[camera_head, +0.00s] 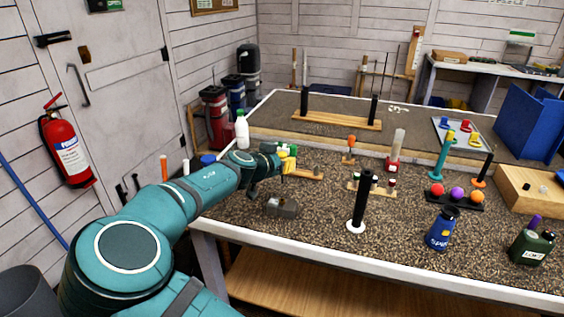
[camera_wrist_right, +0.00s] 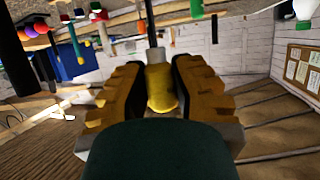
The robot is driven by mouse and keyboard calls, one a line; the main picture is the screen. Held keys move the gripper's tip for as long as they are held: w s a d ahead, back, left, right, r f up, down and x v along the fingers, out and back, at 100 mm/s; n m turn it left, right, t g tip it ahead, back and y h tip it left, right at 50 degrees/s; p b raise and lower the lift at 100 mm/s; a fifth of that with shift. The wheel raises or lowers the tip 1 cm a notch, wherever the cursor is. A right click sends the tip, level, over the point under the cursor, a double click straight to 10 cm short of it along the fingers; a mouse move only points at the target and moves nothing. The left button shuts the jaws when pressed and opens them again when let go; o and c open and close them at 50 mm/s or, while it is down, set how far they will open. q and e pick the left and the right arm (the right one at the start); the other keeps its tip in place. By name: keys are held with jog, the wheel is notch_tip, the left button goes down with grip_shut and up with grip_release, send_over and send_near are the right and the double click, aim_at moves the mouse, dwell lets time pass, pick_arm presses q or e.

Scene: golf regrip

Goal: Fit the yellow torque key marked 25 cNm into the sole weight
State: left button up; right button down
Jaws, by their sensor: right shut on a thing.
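My right gripper (camera_head: 286,160) is over the left part of the speckled table. In the wrist view, its two gold finger pads (camera_wrist_right: 160,85) are shut on a yellow key (camera_wrist_right: 161,90). A thin grey shaft (camera_wrist_right: 152,28) runs from the key away from the camera. The shaft's tip is not clear in either view. A dark grey block-like thing (camera_head: 282,207), perhaps a club head, lies on the table below the gripper, apart from it. I cannot make out the sole weight or the 25 cNm mark. My left gripper is not in view.
The table (camera_head: 320,228) holds a black upright grip on a white base (camera_head: 361,205), a blue bottle (camera_head: 440,229), a dark green can (camera_head: 531,243) and a ball rack (camera_head: 455,202). A white bottle (camera_head: 242,130) stands behind the gripper. Bare tabletop lies in front.

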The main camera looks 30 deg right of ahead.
notch_tip(320, 180, down, 3)
jog(key=shift+r+b, duration=0.15)
jog(key=shift+b, duration=0.8)
jog(key=shift+f+b, duration=0.5)
jog(key=shift+f, duration=0.75)
jog(key=shift+f, duration=0.95)
jog(key=c, duration=0.8)
grip_release()
jog(key=shift+c, duration=0.2)
jog(key=v, duration=1.2)
jog(key=shift+s, duration=0.1)
